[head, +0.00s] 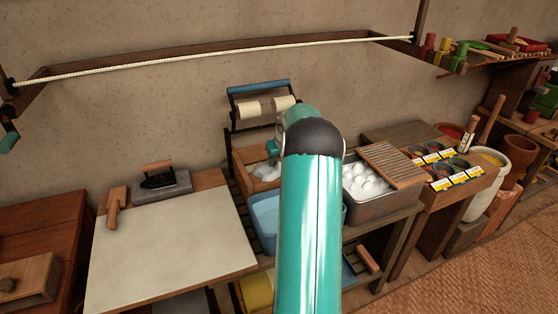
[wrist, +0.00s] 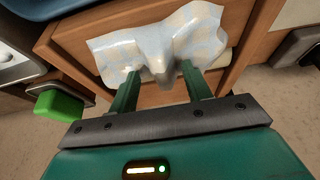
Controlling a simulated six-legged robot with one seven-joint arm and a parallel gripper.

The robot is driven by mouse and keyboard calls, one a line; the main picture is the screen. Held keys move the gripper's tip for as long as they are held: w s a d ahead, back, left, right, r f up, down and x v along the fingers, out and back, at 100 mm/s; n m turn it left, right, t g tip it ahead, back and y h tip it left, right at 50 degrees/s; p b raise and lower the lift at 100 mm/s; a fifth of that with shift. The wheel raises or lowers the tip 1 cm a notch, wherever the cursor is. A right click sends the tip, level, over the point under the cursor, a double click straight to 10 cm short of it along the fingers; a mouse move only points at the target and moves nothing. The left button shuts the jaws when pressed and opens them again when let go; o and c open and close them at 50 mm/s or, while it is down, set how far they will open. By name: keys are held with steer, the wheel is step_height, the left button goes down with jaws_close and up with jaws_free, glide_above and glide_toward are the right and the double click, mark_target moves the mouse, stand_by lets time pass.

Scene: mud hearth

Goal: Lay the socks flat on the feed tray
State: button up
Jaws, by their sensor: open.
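A pale cloth bundle with faint blue and yellowish patches, which looks like the socks (wrist: 160,45), lies crumpled over a wooden tray in the wrist view. In the head view part of the socks (head: 262,172) shows left of my arm. The wooden tray, likely the feed tray (head: 243,158), stands below the cream rollers; its wooden side also shows in the wrist view (wrist: 248,55). My gripper (wrist: 161,72) is open, with its two fingertips at the near edge of the cloth. Whether they touch it is unclear. In the head view my arm hides most of the gripper.
Cream rollers with a blue bar (head: 262,104) stand behind the tray. A blue basin (head: 263,215) is in front, and a metal tub of white balls (head: 366,187) is at right. A pale board (head: 165,240) with an iron (head: 163,180) is at left. A rope (head: 210,57) spans above.

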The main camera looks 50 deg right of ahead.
steer(key=v, duration=1.3)
steer(key=shift+r, duration=0.1)
steer(key=w+a+r+n, duration=0.1)
steer(key=a+r, duration=0.2)
steer(key=a, duration=0.7)
steer(key=w+a+r+n, duration=0.1)
steer(key=a+r, duration=0.3)
steer(key=a, duration=0.6)
steer(key=w+a+r+n, duration=0.1)
steer(key=a+r, duration=0.2)
steer(key=a, duration=0.6)
steer(key=s+a+f+n+y, duration=0.1)
steer(key=s+a, duration=0.8)
steer(key=a, duration=0.3)
steer(key=s+a+f+n+t+y, duration=0.1)
steer(key=s+a+n, duration=0.1)
steer(key=s+a, duration=0.8)
steer(key=a, duration=0.3)
steer(key=shift+f+t, duration=0.3)
steer(key=shift+f, duration=0.1)
